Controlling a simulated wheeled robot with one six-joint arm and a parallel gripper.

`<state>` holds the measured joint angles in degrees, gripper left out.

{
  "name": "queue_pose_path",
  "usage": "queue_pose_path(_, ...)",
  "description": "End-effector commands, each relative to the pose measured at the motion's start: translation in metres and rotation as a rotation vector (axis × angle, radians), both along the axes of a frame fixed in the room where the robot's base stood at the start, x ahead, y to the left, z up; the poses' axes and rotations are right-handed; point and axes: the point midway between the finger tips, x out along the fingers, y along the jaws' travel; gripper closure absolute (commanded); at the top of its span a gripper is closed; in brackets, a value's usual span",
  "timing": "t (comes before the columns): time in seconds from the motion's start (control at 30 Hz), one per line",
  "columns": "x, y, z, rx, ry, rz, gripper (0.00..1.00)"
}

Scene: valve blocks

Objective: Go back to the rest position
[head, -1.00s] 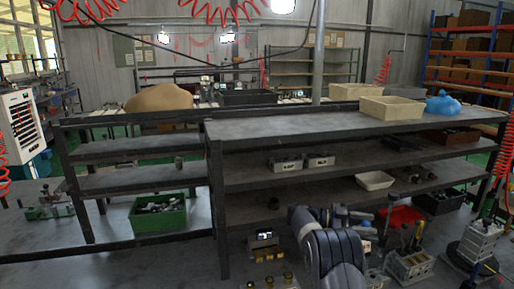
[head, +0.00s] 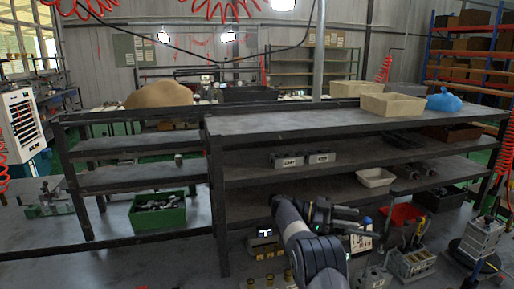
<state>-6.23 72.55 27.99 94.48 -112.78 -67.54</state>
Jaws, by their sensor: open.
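My arm (head: 312,250) rises from the bottom centre of the head view and bends to the right at its top. My gripper (head: 360,221) points right, in front of the lower part of the shelf rack. It is open, and I see nothing held in it. Its fingers are small and dark against the clutter, so their exact spread is hard to make out. A pale panel (head: 361,239) shows just behind or below it; I cannot tell whether they touch.
The dark shelf rack (head: 260,124) spans the middle. A small block (head: 265,242), a grey holder (head: 412,263) and a red bin (head: 402,215) stand low near my arm. A green crate (head: 158,218) is left.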

Motion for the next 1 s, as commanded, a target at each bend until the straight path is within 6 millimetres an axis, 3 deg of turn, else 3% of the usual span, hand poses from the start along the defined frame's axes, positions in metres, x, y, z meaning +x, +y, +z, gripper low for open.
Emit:
queue_pose_path(0.17, 0.007, 0.023, -0.002, -0.001, -0.003, 0.002, 0.59)
queue_pose_path(0.63, -0.018, -0.055, 0.005, 0.000, 0.002, -0.003, 0.59)
queue_pose_path(1.0, -0.003, -0.054, 0.001, -0.001, -0.001, 0.174, 0.59)
